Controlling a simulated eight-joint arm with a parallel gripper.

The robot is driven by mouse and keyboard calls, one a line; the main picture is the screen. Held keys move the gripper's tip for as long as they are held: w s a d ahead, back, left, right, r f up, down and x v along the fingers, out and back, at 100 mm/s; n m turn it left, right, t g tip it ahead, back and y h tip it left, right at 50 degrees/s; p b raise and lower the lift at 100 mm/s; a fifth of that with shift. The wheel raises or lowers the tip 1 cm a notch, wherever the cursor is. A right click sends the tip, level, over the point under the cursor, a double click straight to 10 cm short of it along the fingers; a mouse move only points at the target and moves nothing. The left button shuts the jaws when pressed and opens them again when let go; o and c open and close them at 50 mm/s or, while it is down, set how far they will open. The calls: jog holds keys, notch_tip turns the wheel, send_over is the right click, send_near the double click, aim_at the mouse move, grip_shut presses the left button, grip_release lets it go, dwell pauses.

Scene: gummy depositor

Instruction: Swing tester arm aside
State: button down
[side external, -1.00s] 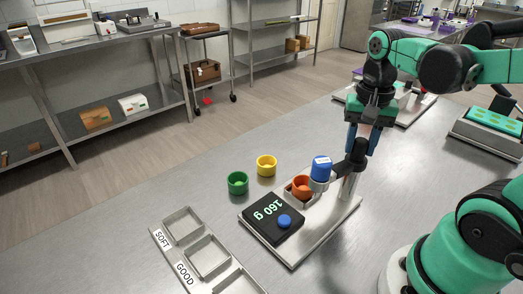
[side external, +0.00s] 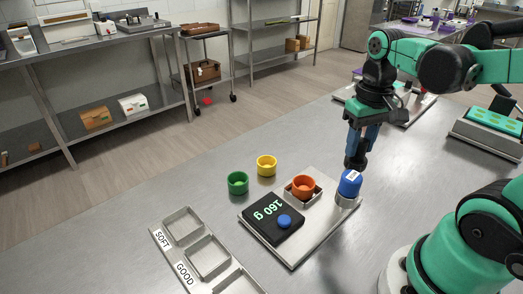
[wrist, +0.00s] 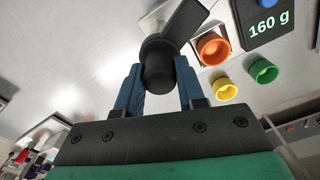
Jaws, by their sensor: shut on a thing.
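The tester arm (side external: 355,163) is a black link with a blue head (side external: 349,183) at its end, on a grey metal base plate (side external: 318,233). The blue head is at the plate's right edge, clear of the orange cup (side external: 303,185), which sits in a small square holder. My gripper (side external: 361,146) points down at the tester arm. In the wrist view its two blue fingers (wrist: 157,80) are shut on the arm's black round knob (wrist: 158,62). The black link (wrist: 184,20) runs from the knob toward the top of that view. The arm's post is mostly hidden.
A black display reading 160 g (side external: 269,217), with a blue button, stands on the plate's left part. A green cup (side external: 238,183) and a yellow cup (side external: 266,166) stand left of the plate. A tray labelled SOFT and GOOD (side external: 207,255) lies front left. Bare table surrounds these.

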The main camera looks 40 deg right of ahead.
aim_at(361, 140)
dwell(0.4)
jog(key=c, duration=0.5)
grip_release()
jog(key=shift+c, duration=0.2)
jog(key=shift+r, duration=2.8)
jog(key=w+a+f+n+t, duration=0.4)
jog(key=w+a+t, duration=0.1)
jog(key=a+t, duration=0.2)
jog(key=shift+a+f, duration=0.25)
jog(key=shift+a, duration=0.25)
